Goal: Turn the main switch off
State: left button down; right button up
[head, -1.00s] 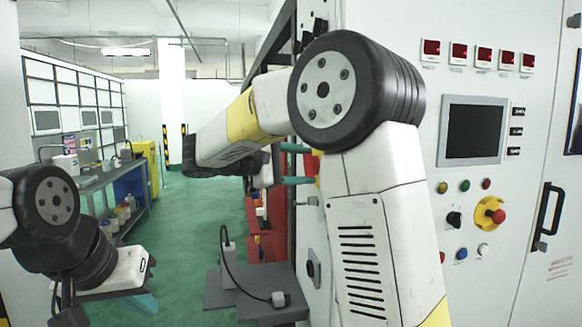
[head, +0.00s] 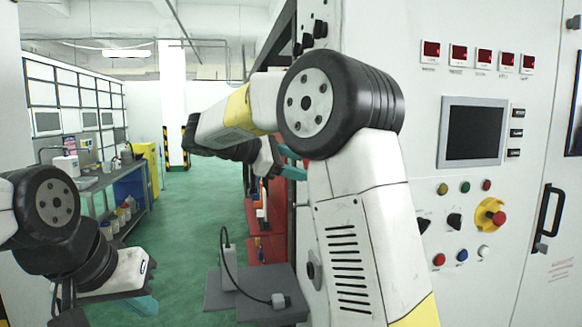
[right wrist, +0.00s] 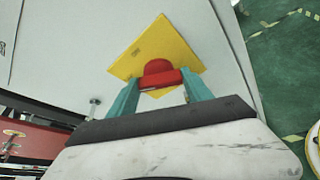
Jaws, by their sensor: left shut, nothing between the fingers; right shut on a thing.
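The main switch is a red handle (right wrist: 160,73) on a yellow square plate (right wrist: 158,45), fixed to a pale cabinet wall in the right wrist view. The handle's bar lies obliquely to the plate's edges. My right gripper (right wrist: 161,81) is shut on the handle, with one teal finger at each side. In the head view my right gripper (head: 291,171) shows only partly beside the cabinet, and my arm hides the switch. My left gripper (head: 142,305) is low at the left, far from the switch, shut and empty; its fingers are partly cut off from view.
The cabinet front carries a dark screen (head: 473,131), several buttons and a red emergency stop on a yellow base (head: 490,215). A grey shelf with a cabled device (head: 255,300) juts out below my right arm. Green floor (head: 200,225) is clear at the left.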

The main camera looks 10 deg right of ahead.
dwell(0.3)
jog(key=o, duration=1.4)
jog(key=shift+c, duration=0.2)
jog(key=shift+a, duration=0.1)
jog(key=v, duration=0.7)
jog(key=shift+a+r, duration=0.15)
jog(key=shift+a, duration=0.15)
jog(key=shift+s, duration=0.1)
